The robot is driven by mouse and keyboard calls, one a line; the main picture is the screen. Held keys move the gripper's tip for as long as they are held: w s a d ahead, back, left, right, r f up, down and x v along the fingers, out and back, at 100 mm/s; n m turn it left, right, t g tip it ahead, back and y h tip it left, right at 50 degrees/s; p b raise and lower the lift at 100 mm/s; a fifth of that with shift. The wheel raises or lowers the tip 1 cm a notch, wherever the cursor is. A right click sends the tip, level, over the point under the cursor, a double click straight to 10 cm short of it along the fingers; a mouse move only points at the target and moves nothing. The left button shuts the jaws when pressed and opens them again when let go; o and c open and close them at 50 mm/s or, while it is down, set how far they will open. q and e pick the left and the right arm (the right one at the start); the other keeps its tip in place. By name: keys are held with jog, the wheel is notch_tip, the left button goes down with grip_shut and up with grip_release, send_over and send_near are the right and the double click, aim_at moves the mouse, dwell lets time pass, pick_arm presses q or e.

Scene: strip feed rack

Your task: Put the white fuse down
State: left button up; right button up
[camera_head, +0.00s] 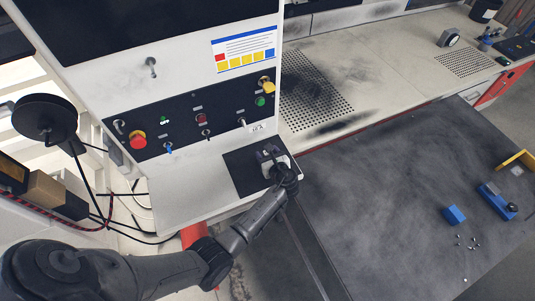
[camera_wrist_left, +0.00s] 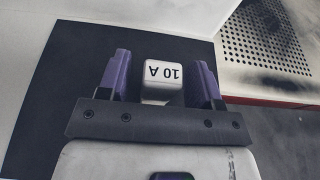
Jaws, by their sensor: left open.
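The white fuse (camera_wrist_left: 162,72), a small white block marked "10 A", shows between the two purple fingers of my left gripper (camera_wrist_left: 161,66) in the left wrist view. The fingers are open, with a gap visible on each side of the fuse. Beneath it is a dark mat (camera_wrist_left: 62,75) on the pale ledge. In the head view my left gripper (camera_head: 270,157) is over the same dark mat (camera_head: 242,176) at the front of the control panel. The fuse is hard to make out there behind the gripper. My right gripper is not in view.
The control panel (camera_head: 185,128) with buttons and switches stands just behind. A perforated plate (camera_head: 316,93) is set in the bench at the right. A dark table (camera_head: 400,190) holds a blue block (camera_head: 454,215), a blue fixture (camera_head: 497,201) and small loose parts; its near left is clear.

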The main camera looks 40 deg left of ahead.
pick_arm(q)
jog(key=shift+r, duration=0.25)
jog(key=p+v, duration=0.1)
jog(key=v, duration=1.1)
jog(key=s+a+f+n+g+h, duration=0.1)
jog(key=s+f+n+h, duration=0.15)
jog(key=s+n, duration=0.45)
jog(key=s+a+f+n+g+h, duration=0.15)
jog(key=s+n+h, duration=0.35)
jog(key=s, duration=0.5)
jog(key=s+d+r+n+h, duration=0.2)
jog(key=s+d+n+h, duration=0.1)
jog(key=s, duration=0.3)
jog(key=s+d+r+n+h, duration=0.2)
jog(key=s+r+n+h, duration=0.1)
jog(key=s+n, duration=0.3)
jog(key=shift+s+d, duration=0.4)
jog(key=shift+s, duration=0.1)
